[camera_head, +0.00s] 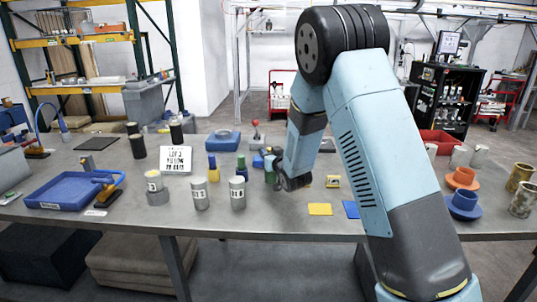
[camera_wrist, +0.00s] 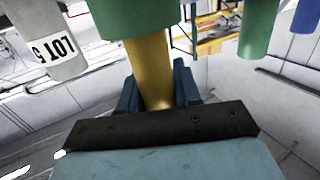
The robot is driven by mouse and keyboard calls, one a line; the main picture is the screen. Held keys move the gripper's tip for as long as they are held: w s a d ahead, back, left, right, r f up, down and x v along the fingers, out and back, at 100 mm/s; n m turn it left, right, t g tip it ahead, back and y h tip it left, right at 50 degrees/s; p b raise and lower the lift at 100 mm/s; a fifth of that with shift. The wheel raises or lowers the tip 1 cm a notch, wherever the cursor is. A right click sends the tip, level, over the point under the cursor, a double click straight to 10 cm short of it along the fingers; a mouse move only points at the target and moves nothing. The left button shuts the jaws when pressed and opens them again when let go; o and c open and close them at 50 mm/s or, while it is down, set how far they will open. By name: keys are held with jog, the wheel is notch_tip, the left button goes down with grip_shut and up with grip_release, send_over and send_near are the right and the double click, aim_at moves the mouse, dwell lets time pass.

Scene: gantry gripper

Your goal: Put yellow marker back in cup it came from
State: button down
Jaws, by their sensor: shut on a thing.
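My gripper (camera_wrist: 156,92) is shut on a yellow cylinder, the yellow marker (camera_wrist: 150,70). In the wrist view, the marker's far end meets a green cylinder (camera_wrist: 135,18); I cannot tell whether it sits inside it. In the head view, my gripper is largely hidden by my wrist, close to a dark green object (camera_head: 269,170).
A blue-and-yellow item (camera_head: 213,167) stands left of my gripper. A written sign (camera_head: 176,160) and a blue tray (camera_head: 72,192) are farther left. Yellow (camera_head: 320,209) and blue (camera_head: 351,209) squares lie at the front. Orange (camera_head: 463,179) and blue (camera_head: 463,204) dishes are at the right.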

jog(key=c, duration=0.8)
grip_release()
jog(key=shift+f, duration=0.15)
jog(key=v, duration=1.2)
jog(key=s+d+r+m+g+h, duration=0.3)
jog(key=s+d+r+g+h, duration=0.15)
jog(key=s+d+r, duration=0.65)
jog(key=s+d+r+g, duration=0.1)
jog(key=s+d+g, duration=0.1)
jog(key=s, duration=0.6)
jog(key=s+d+r+m+g+h, duration=0.1)
jog(key=s+d, duration=0.3)
jog(key=s, duration=0.4)
jog(key=s+d+r+g+h, duration=0.1)
jog(key=s+d+r+g, duration=0.1)
jog(key=s, duration=0.6)
jog(key=shift+s+d+r+m+g+h, duration=0.25)
jog(key=shift+s+d+r+m+g, duration=0.15)
jog(key=shift+d+r, duration=0.1)
